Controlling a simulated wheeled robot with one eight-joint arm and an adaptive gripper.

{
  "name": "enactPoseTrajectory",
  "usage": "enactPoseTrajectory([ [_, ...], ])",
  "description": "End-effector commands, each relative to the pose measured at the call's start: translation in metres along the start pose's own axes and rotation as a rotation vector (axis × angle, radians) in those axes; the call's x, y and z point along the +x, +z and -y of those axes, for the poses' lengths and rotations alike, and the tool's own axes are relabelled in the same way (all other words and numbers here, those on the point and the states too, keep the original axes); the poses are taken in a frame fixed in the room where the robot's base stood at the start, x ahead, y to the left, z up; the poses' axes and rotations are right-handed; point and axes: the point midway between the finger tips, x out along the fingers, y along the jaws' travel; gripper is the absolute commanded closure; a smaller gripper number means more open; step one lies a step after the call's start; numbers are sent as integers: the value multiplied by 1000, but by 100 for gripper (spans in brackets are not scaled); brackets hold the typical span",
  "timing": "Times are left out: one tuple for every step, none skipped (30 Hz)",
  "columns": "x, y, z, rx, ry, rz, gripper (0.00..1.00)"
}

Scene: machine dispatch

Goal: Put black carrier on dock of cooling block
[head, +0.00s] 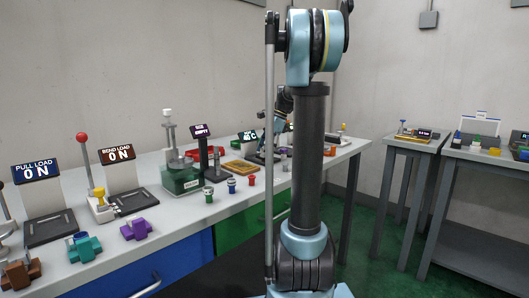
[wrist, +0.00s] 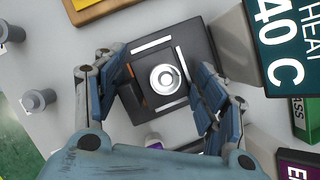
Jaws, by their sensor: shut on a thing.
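In the wrist view my gripper (wrist: 164,80) has its two blue fingers closed in on either side of a black carrier (wrist: 152,66) with a round silver knob on top. The carrier is over a black square plate (wrist: 192,36) with white edge lines, beside a display (wrist: 288,40) reading HEAT 40 C. Whether the carrier rests on the plate or is held just above it, I cannot tell. In the head view my arm hides most of the gripper and the carrier. No part is clearly marked as the cooling block.
In the head view, a green-based press (head: 180,175), a purple part (head: 135,228) and a teal part (head: 84,246) stand on the bench.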

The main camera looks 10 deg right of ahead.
Motion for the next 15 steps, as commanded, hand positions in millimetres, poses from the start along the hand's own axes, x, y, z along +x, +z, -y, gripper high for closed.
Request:
enactPoseTrajectory([
  [1, -1, -1, 1, 2, -2, 61],
  [2, -1, -1, 1, 2, -2, 28],
  [2, -1, -1, 1, 2, -3, 19],
  [2, -1, -1, 0, 2, -3, 15],
  [2, 0, -1, 0, 2, -3, 15],
  [2, 0, -1, 0, 2, -3, 15],
  [2, 0, -1, 0, 2, -3, 15],
  [1, 0, -1, 0, 2, -2, 15],
  [1, 0, -1, 0, 2, -2, 15],
  [1, 0, -1, 0, 2, -2, 15],
  [1, 0, -1, 0, 2, -2, 15],
  [1, 0, -1, 0, 2, -2, 15],
  [1, 0, -1, 0, 2, -2, 15],
  [1, 0, -1, 0, 2, -2, 15],
  [1, 0, -1, 0, 2, -2, 15],
])
